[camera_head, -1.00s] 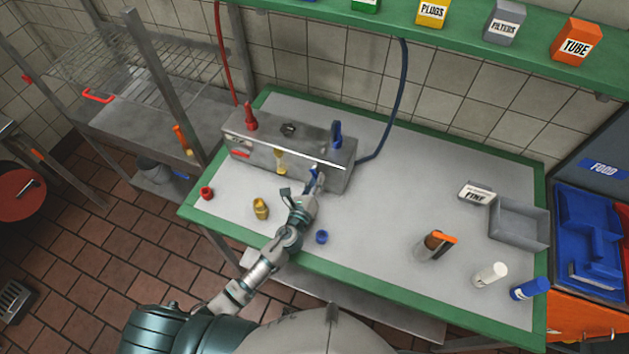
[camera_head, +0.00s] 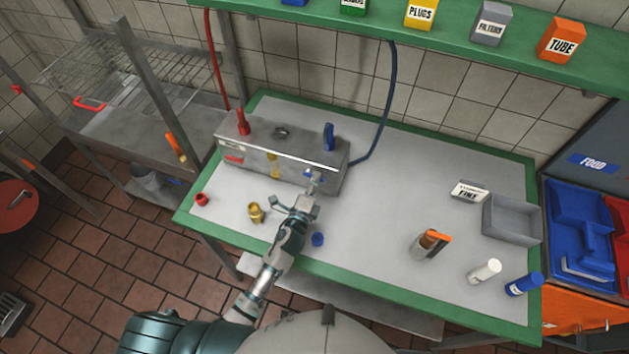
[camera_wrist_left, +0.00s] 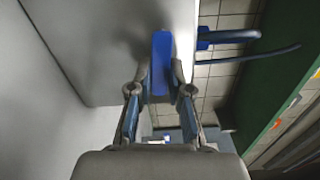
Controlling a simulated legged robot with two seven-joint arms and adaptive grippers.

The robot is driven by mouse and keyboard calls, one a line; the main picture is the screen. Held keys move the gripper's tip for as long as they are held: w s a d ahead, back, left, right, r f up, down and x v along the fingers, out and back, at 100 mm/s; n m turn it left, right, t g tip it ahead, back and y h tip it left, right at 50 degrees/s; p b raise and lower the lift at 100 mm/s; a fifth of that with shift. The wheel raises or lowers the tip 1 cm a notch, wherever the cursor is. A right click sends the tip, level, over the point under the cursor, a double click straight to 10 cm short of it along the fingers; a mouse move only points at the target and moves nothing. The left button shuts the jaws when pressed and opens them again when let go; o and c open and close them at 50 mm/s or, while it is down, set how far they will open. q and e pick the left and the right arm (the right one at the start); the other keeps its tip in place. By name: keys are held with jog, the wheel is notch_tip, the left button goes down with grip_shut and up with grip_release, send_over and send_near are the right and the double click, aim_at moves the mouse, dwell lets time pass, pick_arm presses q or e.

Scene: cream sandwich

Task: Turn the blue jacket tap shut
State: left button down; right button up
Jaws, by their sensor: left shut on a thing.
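A steel box (camera_head: 275,162) stands at the back left of the table. A blue tap handle (camera_head: 313,174) is on its front face near the right end. My left gripper (camera_head: 311,186) is at that handle. In the left wrist view the handle (camera_wrist_left: 161,62) is a blue bar between my fingertips (camera_wrist_left: 160,92), and the gripper is shut on it. A second blue fitting (camera_head: 329,137) stands upright on the box top, with a dark blue hose (camera_head: 388,100) beside it. My fingers partly hide the front tap. My right gripper is not in view.
A red fitting (camera_head: 242,122) stands on the box top. A red cap (camera_head: 201,199), a brass piece (camera_head: 256,212) and a blue cap (camera_head: 318,239) lie near my left arm. A grey tray (camera_head: 512,220) and bottles are at the right. The table middle is clear.

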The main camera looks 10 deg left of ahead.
pick_arm(q)
jog(key=shift+s+n, duration=0.1)
jog(key=shift+n, duration=0.6)
jog(key=c, duration=1.3)
grip_release()
jog(key=shift+o, duration=1.1)
jog(key=shift+r, duration=0.1)
jog(key=s+a, duration=0.2)
jog(key=s, duration=0.9)
jog(key=shift+s+a, duration=0.2)
jog(key=shift+s, duration=0.15)
